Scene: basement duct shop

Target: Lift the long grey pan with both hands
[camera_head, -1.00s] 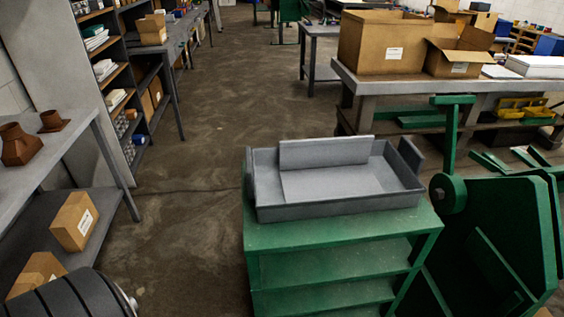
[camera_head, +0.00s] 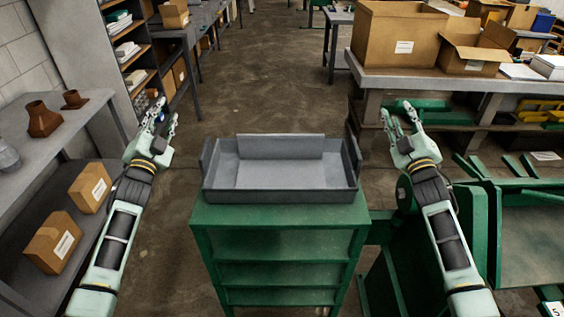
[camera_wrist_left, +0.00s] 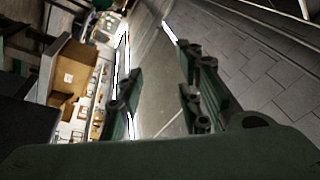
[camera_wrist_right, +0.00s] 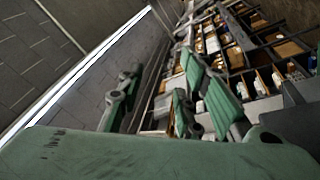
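The long grey pan (camera_head: 282,196) sits level on top of the green shelf stand (camera_head: 279,215), in the middle of the head view. It has raised walls and a taller upright plate at its far side. My left gripper (camera_head: 161,112) is in the air left of the pan, with its fingers spread and nothing between them. My right gripper (camera_head: 402,112) is in the air right of the pan, also spread and empty. Neither touches the pan. The wrist views show the open fingers of the left gripper (camera_wrist_left: 158,102) and right gripper (camera_wrist_right: 150,108); the pan is not clear there.
A grey shelf (camera_head: 40,155) with cartons and brown duct fittings stands at the left. A workbench (camera_head: 430,82) with cardboard boxes is at the back right. Green machinery (camera_head: 440,225) stands close right of the stand. Open floor (camera_head: 265,85) lies beyond it.

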